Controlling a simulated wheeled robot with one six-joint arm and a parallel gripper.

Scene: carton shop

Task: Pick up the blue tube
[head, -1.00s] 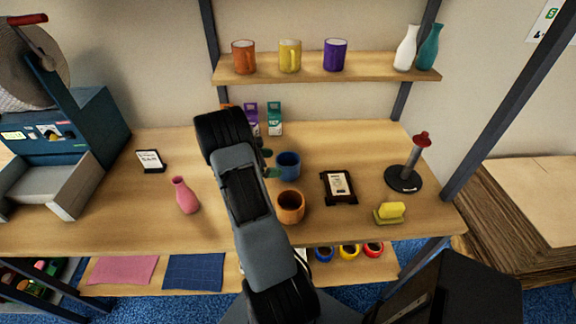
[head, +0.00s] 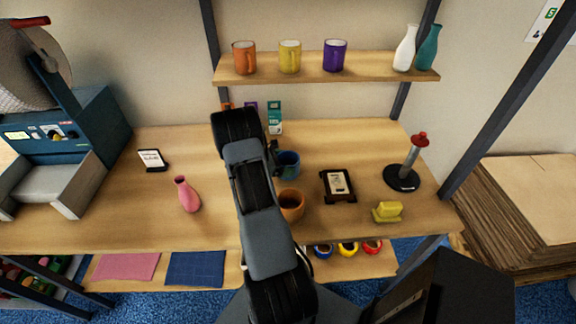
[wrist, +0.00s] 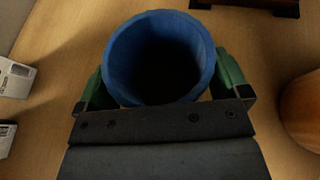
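The blue tube (head: 288,164) stands upright on the table behind the orange tube. In the wrist view, the blue tube's round open rim (wrist: 110,48) fills the upper middle. My gripper (head: 277,159) is at the blue tube's left side in the head view, partly hidden by my arm. In the wrist view, the green fingers of my gripper (wrist: 162,82) lie on either side of the blue tube. The rim covers their inner faces, so I cannot tell whether they press on it.
The orange tube (head: 291,205) stands close in front. A dark-framed device (head: 338,185) lies to the right, with a yellow block (head: 388,210) and a red-topped stand (head: 404,178) beyond. A pink vase (head: 188,195) stands left. Small cartons (head: 275,118) are behind.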

